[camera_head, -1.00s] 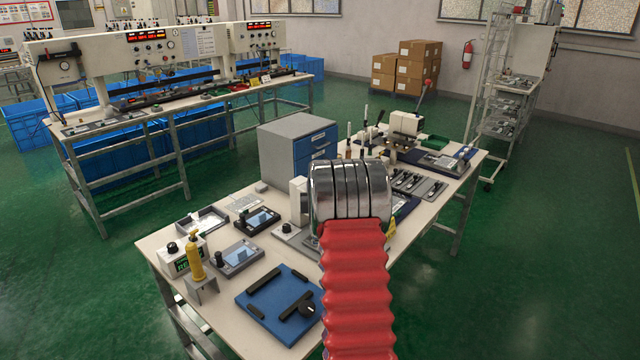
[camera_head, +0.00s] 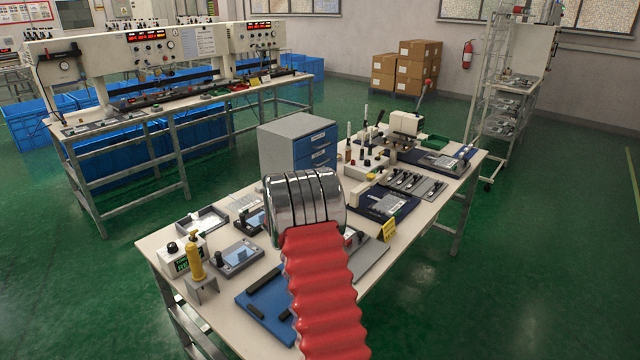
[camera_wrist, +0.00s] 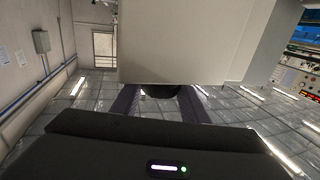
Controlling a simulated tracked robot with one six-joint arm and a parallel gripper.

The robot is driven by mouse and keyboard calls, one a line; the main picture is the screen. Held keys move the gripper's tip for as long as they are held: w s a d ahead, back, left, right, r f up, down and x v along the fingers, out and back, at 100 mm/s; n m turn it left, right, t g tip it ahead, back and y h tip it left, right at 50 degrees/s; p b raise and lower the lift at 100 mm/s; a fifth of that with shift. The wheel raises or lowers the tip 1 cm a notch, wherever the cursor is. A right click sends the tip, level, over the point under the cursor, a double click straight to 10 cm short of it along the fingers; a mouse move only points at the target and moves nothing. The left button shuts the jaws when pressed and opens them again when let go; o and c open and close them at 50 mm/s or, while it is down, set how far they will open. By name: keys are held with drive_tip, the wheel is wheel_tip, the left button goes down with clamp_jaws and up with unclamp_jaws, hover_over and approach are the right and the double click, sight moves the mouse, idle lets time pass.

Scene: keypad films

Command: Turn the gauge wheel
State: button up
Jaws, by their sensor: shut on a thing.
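My gripper (camera_wrist: 159,88) shows in the wrist view, with one finger on each side of a dark rounded part, which looks like the gauge wheel (camera_wrist: 160,93). It is shut on this wheel. The wheel sits at the edge of a pale box-shaped housing (camera_wrist: 180,45), which hides most of it. In the head view my red-sleeved arm with its chrome end reaches over the near bench and hides the gripper, the wheel and the housing.
The near bench (camera_head: 160,240) carries a blue plate (camera_head: 262,300), a yellow bottle (camera_head: 194,260), a small screen device (camera_head: 238,255) and a yellow sign (camera_head: 388,230). A blue drawer cabinet (camera_head: 316,148) stands behind the arm. Green floor is free at the right.

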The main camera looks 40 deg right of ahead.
drive_tip(key=shift+w+a+f+m+g+h, duration=0.1)
drive_tip(key=shift+m+g+h, duration=0.2)
drive_tip(key=shift+m+g, duration=1.25)
drive_tip(key=shift+w+m+g+h, duration=0.1)
drive_tip(key=shift+m+g+h, duration=0.2)
drive_tip(key=shift+m+g, duration=1.2)
drive_tip(key=shift+n+g, duration=0.35)
drive_tip(key=shift+g, duration=0.7)
drive_tip(key=shift+s+r+m+g+y, duration=0.1)
drive_tip(key=shift+m+g+y, duration=0.25)
drive_tip(key=shift+m+g, duration=0.7)
drive_tip(key=shift+r+m+g+y, duration=0.1)
drive_tip(key=shift+m+g+y, duration=0.35)
drive_tip(key=shift+g, duration=1)
drive_tip(key=o, duration=1.1)
drive_tip(key=shift+c, duration=0.2)
drive_tip(key=shift+f, duration=0.1)
drive_tip(key=v, duration=1.3)
drive_tip(key=shift+a+f, duration=0.2)
drive_tip(key=shift+a, duration=0.15)
